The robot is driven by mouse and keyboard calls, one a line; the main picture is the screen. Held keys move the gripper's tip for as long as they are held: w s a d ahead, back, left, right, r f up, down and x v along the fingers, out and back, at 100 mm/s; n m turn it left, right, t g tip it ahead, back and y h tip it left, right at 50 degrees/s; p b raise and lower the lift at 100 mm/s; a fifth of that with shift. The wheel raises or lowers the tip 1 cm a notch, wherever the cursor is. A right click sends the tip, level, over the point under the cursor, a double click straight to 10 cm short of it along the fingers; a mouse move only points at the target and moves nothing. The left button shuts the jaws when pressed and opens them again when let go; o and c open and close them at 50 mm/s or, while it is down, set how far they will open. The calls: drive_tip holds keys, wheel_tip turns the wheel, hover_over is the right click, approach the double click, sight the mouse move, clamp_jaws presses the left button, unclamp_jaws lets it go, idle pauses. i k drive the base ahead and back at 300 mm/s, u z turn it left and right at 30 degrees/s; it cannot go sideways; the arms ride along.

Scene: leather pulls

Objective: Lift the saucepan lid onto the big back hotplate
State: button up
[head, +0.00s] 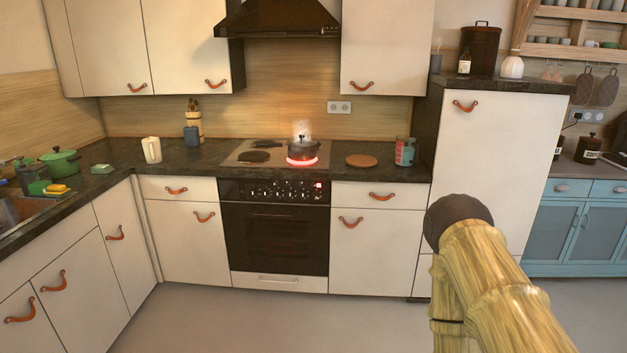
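A small dark saucepan (302,154) stands on a hotplate that glows red (315,162), at the front right of the cooktop (238,151). The saucepan lid (305,147) appears to sit on top of it, with a small knob; pale steam rises above. A dark hotplate (253,157) lies bare at the front left, and another (267,143) shows behind it. The area right behind the saucepan is partly hidden by it and the steam. My gripper is not in view; only part of my arm shows at the lower right.
A round brown board (361,161) and a tin (405,151) stand right of the cooktop. A cream mug (151,150), a blue-grey container (192,139) and a utensil holder stand left. A range hood (277,20) hangs above. The floor in front is clear.

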sight(299, 144)
drive_tip(key=i, duration=2.2)
drive_tip(key=u, duration=0.45)
